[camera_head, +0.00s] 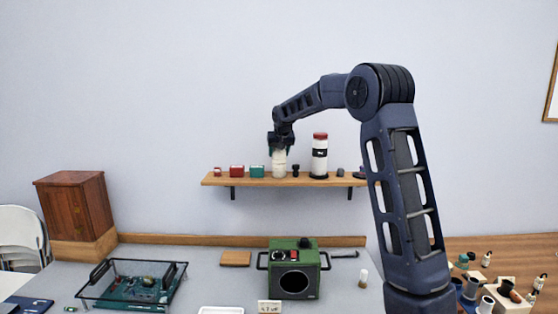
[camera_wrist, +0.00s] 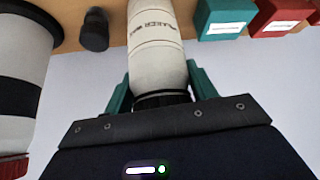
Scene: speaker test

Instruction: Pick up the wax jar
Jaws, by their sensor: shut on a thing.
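The wax jar (camera_head: 279,165) is a cream-white bottle-shaped jar at the middle of the wall shelf. In the wrist view the jar (camera_wrist: 156,40) shows dark lettering and a dark ribbed cap, with its far end cut off by the picture edge. My gripper (camera_head: 280,148) reaches down from above, and its teal fingers (camera_wrist: 160,85) are shut on the jar near the cap, one on each side. The jar is upright, with its base at the level of the shelf top. I cannot tell whether it touches the board.
The wooden shelf (camera_head: 225,181) also holds a larger white bottle with red lid (camera_head: 320,154), a small black item (camera_head: 296,171) close beside the jar, a teal box (camera_head: 257,171) and a red box (camera_head: 237,171). Below, the grey bench (camera_head: 215,281) holds a green device (camera_head: 305,258).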

